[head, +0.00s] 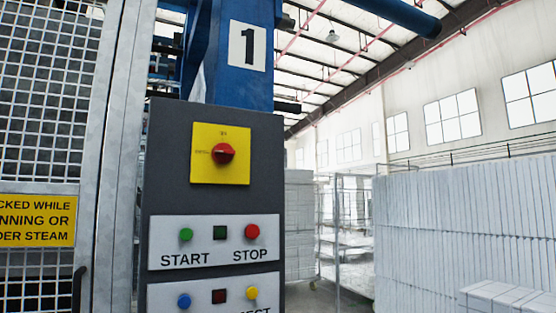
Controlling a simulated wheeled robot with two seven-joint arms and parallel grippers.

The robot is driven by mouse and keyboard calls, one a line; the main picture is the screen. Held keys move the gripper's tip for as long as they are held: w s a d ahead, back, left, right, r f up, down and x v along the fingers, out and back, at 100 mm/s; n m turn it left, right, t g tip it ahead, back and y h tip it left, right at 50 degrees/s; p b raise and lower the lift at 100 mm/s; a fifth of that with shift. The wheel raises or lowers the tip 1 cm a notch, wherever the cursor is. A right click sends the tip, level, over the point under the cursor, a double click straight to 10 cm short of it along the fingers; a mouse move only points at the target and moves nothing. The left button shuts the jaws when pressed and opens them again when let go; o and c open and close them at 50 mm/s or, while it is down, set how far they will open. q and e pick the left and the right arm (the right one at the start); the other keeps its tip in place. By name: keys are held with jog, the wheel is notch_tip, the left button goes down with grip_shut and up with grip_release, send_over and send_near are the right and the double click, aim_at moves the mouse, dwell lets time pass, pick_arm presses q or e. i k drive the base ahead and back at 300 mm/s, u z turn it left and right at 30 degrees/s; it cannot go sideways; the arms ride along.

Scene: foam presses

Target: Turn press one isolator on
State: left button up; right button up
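The press one isolator is a red rotary knob (223,154) on a square yellow plate (207,174), near the top of a dark grey control panel (167,125). The knob's grip looks roughly horizontal, with its pointer side to the left. Small markings sit above and left of the knob, too small to read surely. A label with the number 1 (247,46) is on the blue column above the panel. Neither of my grippers is in the head view.
Below the isolator are a green START button (186,235), a red STOP button (252,231), and blue (184,301) and yellow (252,293) buttons. A mesh gate (40,130) with a yellow warning sign (36,220) stands left. White foam stacks (465,220) fill the right.

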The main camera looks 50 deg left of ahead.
aim_at(222, 153)
jog(key=i, duration=1.25)
jog(key=u, duration=2.1)
